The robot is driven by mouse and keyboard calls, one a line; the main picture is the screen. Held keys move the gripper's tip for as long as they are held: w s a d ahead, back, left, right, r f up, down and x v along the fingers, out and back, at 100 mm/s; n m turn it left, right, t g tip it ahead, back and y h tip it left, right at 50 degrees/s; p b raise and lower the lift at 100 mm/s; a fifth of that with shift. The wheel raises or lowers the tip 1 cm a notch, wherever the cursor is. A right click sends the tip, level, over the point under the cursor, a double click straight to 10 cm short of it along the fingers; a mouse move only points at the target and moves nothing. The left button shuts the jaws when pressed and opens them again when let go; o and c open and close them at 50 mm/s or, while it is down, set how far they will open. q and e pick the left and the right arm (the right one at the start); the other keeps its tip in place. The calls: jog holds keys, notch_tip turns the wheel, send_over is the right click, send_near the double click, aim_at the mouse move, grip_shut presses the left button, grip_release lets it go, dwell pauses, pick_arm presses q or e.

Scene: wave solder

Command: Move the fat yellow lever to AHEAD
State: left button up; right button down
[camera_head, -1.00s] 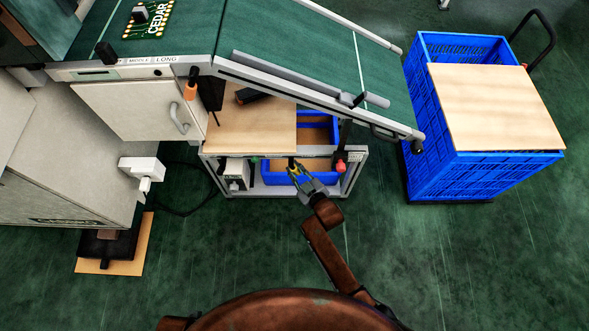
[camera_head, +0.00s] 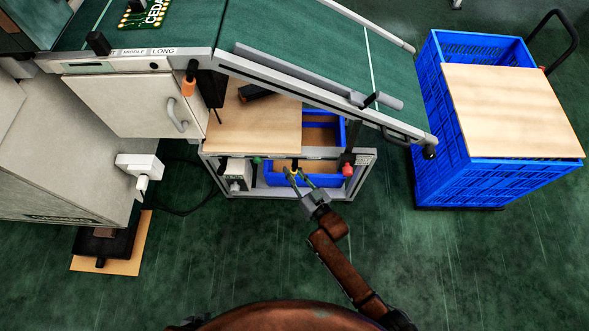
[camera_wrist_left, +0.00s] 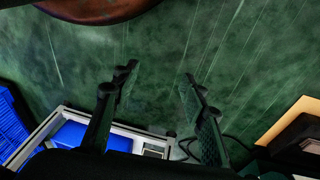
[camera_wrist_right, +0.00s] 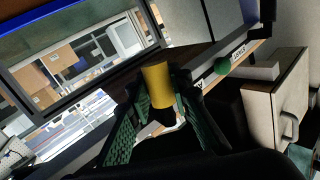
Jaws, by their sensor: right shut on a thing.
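The fat yellow lever (camera_wrist_right: 157,84) stands between the two green-padded fingers of my right gripper (camera_wrist_right: 152,98) in the right wrist view. The gripper is shut on it, and the lever's yellow top shows above the fingers. In the head view my right gripper (camera_head: 298,175) is at the front rail of the low frame under the conveyor, with only a speck of yellow showing. Small white labels (camera_wrist_right: 238,50) lie along the rail; their words are too small to read surely. My left gripper (camera_wrist_left: 157,75) is open and empty over the green floor.
A green knob (camera_head: 257,160) and a red knob (camera_head: 347,169) stand on the same rail, either side of my right gripper. A blue bin (camera_head: 325,133) sits inside the frame. A blue crate cart (camera_head: 440,130) stands at the right. Floor in front is clear.

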jog(key=shift+a+f+m+t+y+b, duration=0.1)
jog(key=shift+a+m+t+y+b, duration=0.25)
jog(key=shift+m+b, duration=0.25)
pick_arm(q)
jog(key=shift+t+h, duration=0.4)
jog(key=shift+t, duration=0.4)
jog(key=shift+w+d+f, duration=0.65)
jog(key=shift+w+f, duration=0.15)
jog(key=shift+f, duration=0.05)
jog(key=shift+w+d+f, duration=0.6)
jog(key=shift+w+f, duration=0.15)
jog(key=shift+f, duration=0.1)
pick_arm(e)
jog(key=shift+r+m+t, duration=0.2)
jog(key=shift+m+t, duration=0.05)
jog(key=shift+m, duration=0.05)
jog(key=c, duration=1.7)
grip_release()
jog(key=shift+c, duration=0.2)
jog(key=v, duration=1.2)
